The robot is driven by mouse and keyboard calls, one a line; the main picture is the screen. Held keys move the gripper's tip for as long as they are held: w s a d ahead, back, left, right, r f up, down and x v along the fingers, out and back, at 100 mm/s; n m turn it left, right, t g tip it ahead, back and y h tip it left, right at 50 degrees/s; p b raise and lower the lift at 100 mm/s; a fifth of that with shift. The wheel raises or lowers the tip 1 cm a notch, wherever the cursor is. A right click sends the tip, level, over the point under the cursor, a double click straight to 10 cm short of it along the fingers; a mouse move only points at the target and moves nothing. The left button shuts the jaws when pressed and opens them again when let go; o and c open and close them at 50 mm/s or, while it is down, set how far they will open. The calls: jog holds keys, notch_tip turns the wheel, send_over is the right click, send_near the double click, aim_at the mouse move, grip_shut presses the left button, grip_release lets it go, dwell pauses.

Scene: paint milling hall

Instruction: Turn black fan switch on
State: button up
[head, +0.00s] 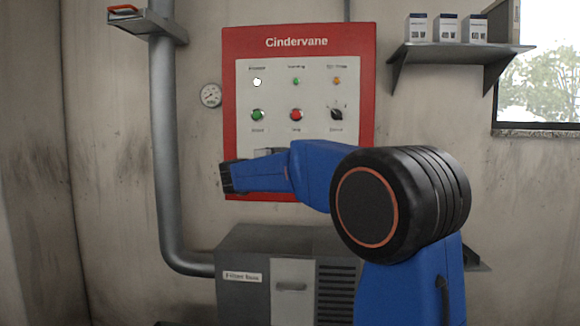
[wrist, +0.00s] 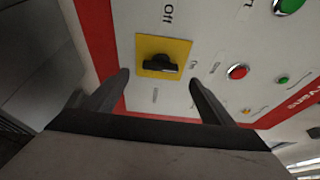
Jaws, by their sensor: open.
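In the wrist view a black rotary switch (wrist: 160,64) sits on a yellow plate (wrist: 182,47) on the white panel face (wrist: 206,30). Its handle lies across the picture, and an "Off" label is printed above it there. I cannot read a fan label. My gripper (wrist: 159,76) is open and empty, its fingers on either side of the switch in the picture; I cannot tell the gap to the panel. In the head view my arm covers the lower panel, and the yellow plate is hidden. Another black knob (head: 336,114) is at the panel's right.
The red-framed Cindervane panel (head: 297,42) also carries a green button (head: 257,115), a red button (head: 296,115) and small lamps. A gauge (head: 211,95) and a grey pipe (head: 165,130) are at its left. A grey cabinet (head: 240,295) stands below; a shelf (head: 455,53) holds boxes.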

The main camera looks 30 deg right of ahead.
jog(key=v, duration=1.1)
jog(key=s+a+r+n+t+y, duration=0.25)
jog(key=a+n+t+y, duration=0.35)
jog(key=n+t+y, duration=0.45)
jog(key=s+a+f+n+g+y, duration=0.4)
jog(key=s+a+f+n+y, duration=0.25)
jog(key=s+f+n, duration=0.35)
jog(key=s+d+f+n+g, duration=0.2)
jog(key=s+f+n+g, duration=0.1)
jog(key=s+f, duration=0.6)
jog(key=s+d+f+n+g+h, duration=0.1)
jog(key=s+f+n+g, duration=0.2)
jog(key=s+f, duration=0.7)
jog(key=s+d+f+n+g+h, duration=0.1)
jog(key=s+d+f+n+g, duration=0.1)
jog(key=s+f+g, duration=0.3)
jog(key=s+f+n, duration=0.1)
jog(key=s+f, duration=0.3)
jog(key=s, duration=0.2)
jog(key=shift+s+d+f, duration=0.25)
jog(key=shift+s+d, duration=0.1)
jog(key=shift+s, duration=0.05)
